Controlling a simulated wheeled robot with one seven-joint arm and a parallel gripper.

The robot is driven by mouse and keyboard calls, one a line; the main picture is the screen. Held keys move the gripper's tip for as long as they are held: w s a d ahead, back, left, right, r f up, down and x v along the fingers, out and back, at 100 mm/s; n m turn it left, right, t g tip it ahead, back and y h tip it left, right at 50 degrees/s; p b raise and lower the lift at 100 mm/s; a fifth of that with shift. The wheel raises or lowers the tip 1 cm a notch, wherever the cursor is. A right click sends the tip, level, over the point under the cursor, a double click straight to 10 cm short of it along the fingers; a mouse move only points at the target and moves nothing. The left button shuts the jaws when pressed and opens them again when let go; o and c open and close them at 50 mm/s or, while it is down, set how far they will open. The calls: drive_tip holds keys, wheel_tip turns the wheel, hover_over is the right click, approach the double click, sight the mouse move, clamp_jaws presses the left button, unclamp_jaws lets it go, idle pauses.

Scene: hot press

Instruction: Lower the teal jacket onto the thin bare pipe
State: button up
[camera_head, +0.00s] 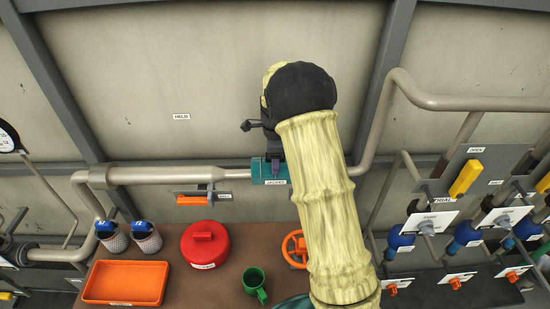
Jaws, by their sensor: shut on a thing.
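The teal jacket (259,171) is a small block with a white label on its front. It shows in the head view in line with the horizontal pipe. The thin bare pipe (237,177) shows just to the left of the jacket, beyond a thicker pale stretch (160,175). My gripper (275,163) comes down from above and is shut on the jacket. My arm hides what lies to the right of the jacket. I cannot tell whether the jacket touches the pipe or is held in front of or above it.
A brown bench below holds an orange tray (89,285), two blue-topped cups (145,240), a red lidded pot (205,245), a green mug (254,281) and an orange handwheel (290,250). An orange lever (192,199) sits under the pipe. Valve panels with a yellow handle (465,179) stand at right.

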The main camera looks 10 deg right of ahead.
drive_tip(key=shift+f, duration=0.35)
drive_tip(key=o, duration=1.2)
drive_tip(key=shift+c, duration=0.2)
wheel_tip(320, 180, up, 9)
drive_tip(key=p, duration=0.7)
drive_tip(key=shift+p, duration=0.3)
drive_tip(key=s+n+t+b, duration=0.2)
drive_tip(key=s+n+b, duration=0.3)
drive_tip(key=s+n, duration=1.5)
drive_tip(key=s, duration=0.5)
drive_tip(key=shift+s+f+t, duration=0.15)
drive_tip(key=shift+f+t, duration=0.15)
drive_tip(key=shift+f, duration=0.05)
